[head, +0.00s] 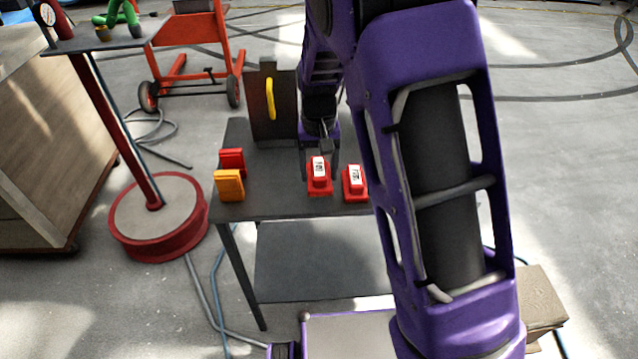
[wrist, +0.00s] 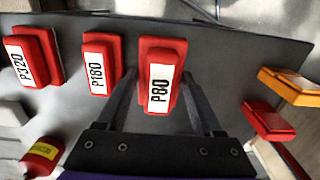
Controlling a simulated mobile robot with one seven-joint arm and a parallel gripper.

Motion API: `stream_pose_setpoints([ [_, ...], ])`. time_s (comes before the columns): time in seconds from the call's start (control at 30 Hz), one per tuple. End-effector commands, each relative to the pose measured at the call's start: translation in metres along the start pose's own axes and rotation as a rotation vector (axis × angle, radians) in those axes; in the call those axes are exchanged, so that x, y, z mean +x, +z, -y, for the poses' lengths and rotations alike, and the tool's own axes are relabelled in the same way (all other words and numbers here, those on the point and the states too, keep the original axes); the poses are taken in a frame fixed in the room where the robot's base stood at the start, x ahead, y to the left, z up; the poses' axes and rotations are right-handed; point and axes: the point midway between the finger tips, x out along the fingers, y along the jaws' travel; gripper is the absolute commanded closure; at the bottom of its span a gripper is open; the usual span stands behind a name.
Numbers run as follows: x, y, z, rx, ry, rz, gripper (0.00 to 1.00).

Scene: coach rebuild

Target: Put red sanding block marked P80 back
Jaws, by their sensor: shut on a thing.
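The red sanding block marked P80 (wrist: 161,82) is between the two fingers of my gripper (wrist: 160,90) in the wrist view, its white label facing up. My gripper is shut on it. In the head view the P80 block (head: 319,178) is at the table's near side, below my gripper (head: 320,160). I cannot tell whether it touches the tabletop. The red block marked P180 (wrist: 102,64) is close beside it, also seen in the head view (head: 354,184). A red block marked P320 (wrist: 34,56) lies beyond P180; my arm hides it in the head view.
A red block (head: 232,161) and an orange block (head: 229,185) stand at the left end of the dark table (head: 275,190). An upright dark panel with a yellow handle (head: 270,98) stands at the back. A red and yellow cylinder (wrist: 42,155) lies beyond P320's side.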

Motion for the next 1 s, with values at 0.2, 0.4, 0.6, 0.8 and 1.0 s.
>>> stream_pose_setpoints([
  [0.2, 0.025, 0.001, 0.0, 0.0, 0.0, 0.002, 0.76],
  [0.4, 0.039, 0.0, 0.0, 0.0, -0.001, -0.001, 0.76],
  [0.6, 0.039, 0.0, 0.0, 0.0, -0.001, 0.0, 0.26],
  [0.8, 0.038, 0.0, 0.0, 0.0, -0.001, 0.0, 0.02],
  [1.0, 0.038, 0.0, 0.0, 0.0, -0.001, 0.0, 0.02],
])
